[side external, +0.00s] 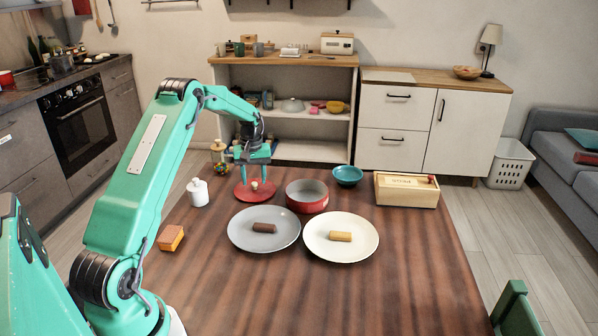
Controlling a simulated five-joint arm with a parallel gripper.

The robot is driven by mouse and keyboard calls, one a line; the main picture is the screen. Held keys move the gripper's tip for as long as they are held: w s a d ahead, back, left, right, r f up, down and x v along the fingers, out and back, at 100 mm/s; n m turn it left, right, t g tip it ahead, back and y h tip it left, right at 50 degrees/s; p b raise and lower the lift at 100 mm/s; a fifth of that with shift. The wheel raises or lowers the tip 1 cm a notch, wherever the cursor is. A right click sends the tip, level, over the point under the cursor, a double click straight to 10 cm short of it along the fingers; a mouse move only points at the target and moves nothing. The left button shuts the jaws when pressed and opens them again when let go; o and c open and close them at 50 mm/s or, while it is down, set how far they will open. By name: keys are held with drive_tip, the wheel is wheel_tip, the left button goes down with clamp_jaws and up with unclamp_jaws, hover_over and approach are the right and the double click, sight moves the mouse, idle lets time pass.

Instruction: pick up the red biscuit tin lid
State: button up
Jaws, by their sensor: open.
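The red biscuit tin lid (254,196) is a red disc with a small pale knob, on the far left part of the wooden table. The red tin (307,205) stands just to its right, its top uncovered. My gripper (254,179) points down over the lid, with its two fingers apart. In this view one finger is on each side of the knob. I cannot tell whether the fingertips touch the lid.
A white lidded jar (198,193) and a jar of coloured balls (219,158) stand left of the lid. A grey plate (240,238) and a cream plate (365,243) each hold a roll. A blue bowl (347,175) and wooden box (408,196) are right. The table front is clear.

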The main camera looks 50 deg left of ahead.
drive_tip(key=shift+f, duration=0.6)
clamp_jaws()
